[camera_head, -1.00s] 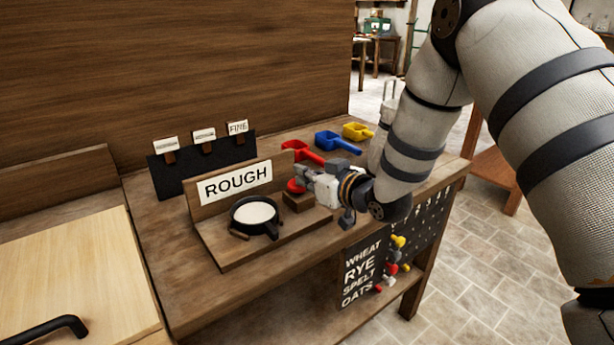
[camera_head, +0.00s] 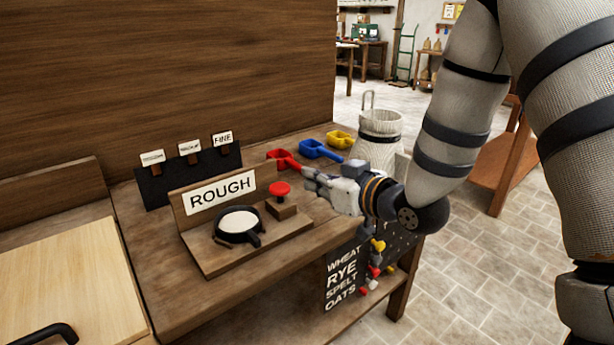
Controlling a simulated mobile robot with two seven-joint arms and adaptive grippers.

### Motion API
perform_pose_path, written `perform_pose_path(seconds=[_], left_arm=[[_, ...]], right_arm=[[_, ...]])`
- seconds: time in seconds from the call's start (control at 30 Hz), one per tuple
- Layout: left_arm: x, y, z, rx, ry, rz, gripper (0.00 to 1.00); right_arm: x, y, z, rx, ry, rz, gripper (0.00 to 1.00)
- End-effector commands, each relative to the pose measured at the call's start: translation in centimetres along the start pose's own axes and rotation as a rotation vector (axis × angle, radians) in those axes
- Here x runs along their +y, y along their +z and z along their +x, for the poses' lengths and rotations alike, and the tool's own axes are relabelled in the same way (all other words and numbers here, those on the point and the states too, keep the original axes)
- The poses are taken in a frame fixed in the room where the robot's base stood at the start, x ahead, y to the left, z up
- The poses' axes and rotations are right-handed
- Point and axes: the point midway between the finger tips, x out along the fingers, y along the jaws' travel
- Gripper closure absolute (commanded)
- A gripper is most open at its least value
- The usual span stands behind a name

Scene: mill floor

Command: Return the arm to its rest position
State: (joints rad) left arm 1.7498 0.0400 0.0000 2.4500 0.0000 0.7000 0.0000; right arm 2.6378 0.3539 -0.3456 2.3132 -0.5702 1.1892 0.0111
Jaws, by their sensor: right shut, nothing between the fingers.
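My right gripper (camera_head: 312,183) is shut and empty. It hangs above the right part of the wooden bench, to the right of the red button (camera_head: 279,189) and apart from it. My right arm (camera_head: 455,130) comes in from the upper right, bent at the elbow, with its wrist near the bench's right edge. My left gripper is out of view.
The bench (camera_head: 165,275) holds a ROUGH sign (camera_head: 222,191), a black pan (camera_head: 238,228) with pale contents, and red (camera_head: 283,159), blue (camera_head: 318,149) and yellow (camera_head: 341,138) scoops. A white container (camera_head: 379,130) stands behind my wrist. Tiled floor (camera_head: 490,250) lies open at right.

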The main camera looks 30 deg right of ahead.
Motion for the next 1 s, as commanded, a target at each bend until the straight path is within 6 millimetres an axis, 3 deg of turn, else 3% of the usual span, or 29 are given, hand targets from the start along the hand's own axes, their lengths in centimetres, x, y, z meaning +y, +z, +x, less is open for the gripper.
perform_pose_path(seconds=[0.17,0.23,0.27,0.37,0.4,0.47,0.5,0.6,0.7,0.83,1.0], left_arm=[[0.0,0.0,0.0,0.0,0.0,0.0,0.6],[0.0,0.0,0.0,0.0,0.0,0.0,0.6],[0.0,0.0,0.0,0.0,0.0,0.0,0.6],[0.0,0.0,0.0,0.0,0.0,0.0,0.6],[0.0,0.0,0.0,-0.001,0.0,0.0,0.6],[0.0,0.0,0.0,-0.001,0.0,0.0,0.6],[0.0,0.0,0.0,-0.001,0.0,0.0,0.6],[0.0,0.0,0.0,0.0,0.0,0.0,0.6],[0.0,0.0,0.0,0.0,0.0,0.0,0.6],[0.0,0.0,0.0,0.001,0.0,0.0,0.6],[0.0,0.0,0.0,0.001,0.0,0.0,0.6]], right_arm=[[-0.1,0.4,0.0,-0.012,0.0,0.001,1.0],[-0.6,2.8,0.1,-0.077,0.003,0.008,1.0],[-1.1,4.6,0.0,-0.128,0.003,0.012,1.0],[-3.2,13.3,-1.4,-0.373,0.013,0.036,1.0],[-4.2,17.1,-2.7,-0.484,0.019,0.046,1.0],[-5.7,22.3,-5.2,-0.647,0.027,0.061,1.0],[-6.7,25.6,-7.4,-0.756,0.032,0.068,1.0],[-9.2,32.4,-13.7,-1.016,0.045,0.086,1.0],[-11.2,36.8,-20.0,-1.23,0.056,0.098,1.0],[-12.8,39.2,-25.5,-1.4,0.066,0.104,1.0],[-13.3,39.9,-27.3,-1.455,0.071,0.107,1.0]])
